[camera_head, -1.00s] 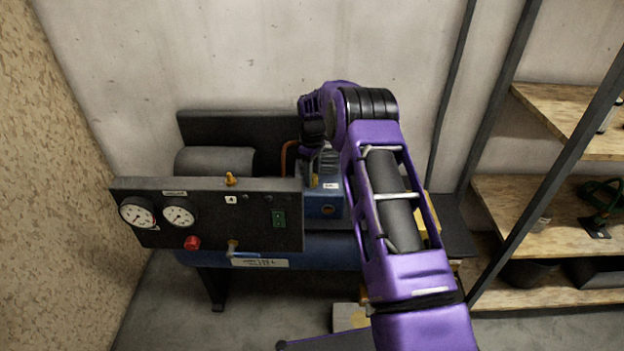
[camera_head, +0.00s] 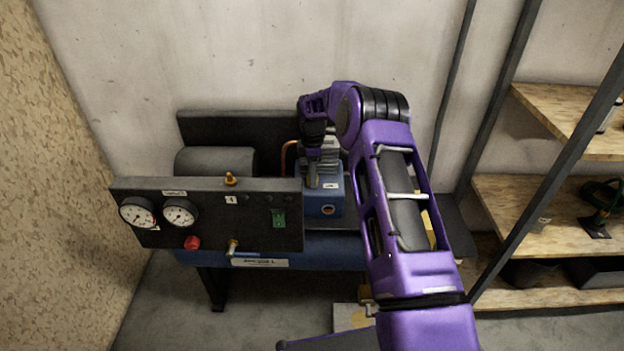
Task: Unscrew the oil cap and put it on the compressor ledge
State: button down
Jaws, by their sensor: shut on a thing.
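The compressor has a blue tank (camera_head: 330,252) and a blue pump block (camera_head: 325,200) with a round port on its front. My gripper (camera_head: 313,183) points down at the top of the pump block, behind the right end of the gauge panel. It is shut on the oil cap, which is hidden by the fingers. I cannot tell whether the cap is still seated on the block or free of it. A dark flat ledge (camera_head: 452,228) shows to the right of the compressor, partly behind my purple arm.
The dark panel (camera_head: 150,232) carries two gauges, a red knob (camera_head: 192,243), a brass fitting (camera_head: 230,179) and a green switch (camera_head: 279,218). Wooden shelves (camera_head: 530,235) stand at the right, a concrete wall behind.

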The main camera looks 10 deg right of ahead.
jog(key=n, duration=0.5)
jog(key=shift+n, duration=0.3)
jog(key=n, duration=0.6)
jog(key=shift+c, duration=1.8)
grip_release()
jog(key=shift+c, duration=0.8)
